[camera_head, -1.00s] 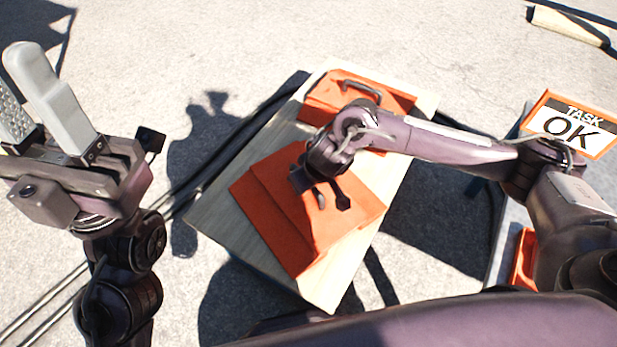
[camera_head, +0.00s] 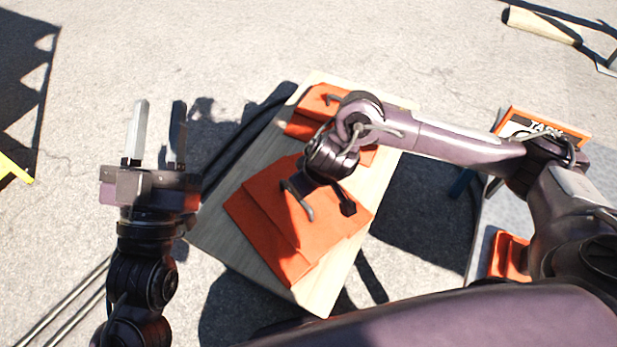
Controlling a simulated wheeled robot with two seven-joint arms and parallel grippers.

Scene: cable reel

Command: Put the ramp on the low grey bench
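An orange wedge-shaped ramp (camera_head: 290,240) with a dark handle (camera_head: 298,202) lies on the near part of a pale wooden table (camera_head: 235,185). A second orange piece (camera_head: 308,112) with a handle lies at the table's far end, partly behind my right arm. My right gripper (camera_head: 318,195) points down just over the near ramp, beside its handle; its fingers are mostly hidden by the wrist. My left gripper (camera_head: 160,105) is open and empty, fingers pointing up, left of the table. The low grey bench (camera_head: 480,245) is at the right, partly covered by my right arm.
Another orange object (camera_head: 510,256) is on the bench's near part. A yellow bar (camera_head: 15,170) is at the left edge. Open pavement lies beyond.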

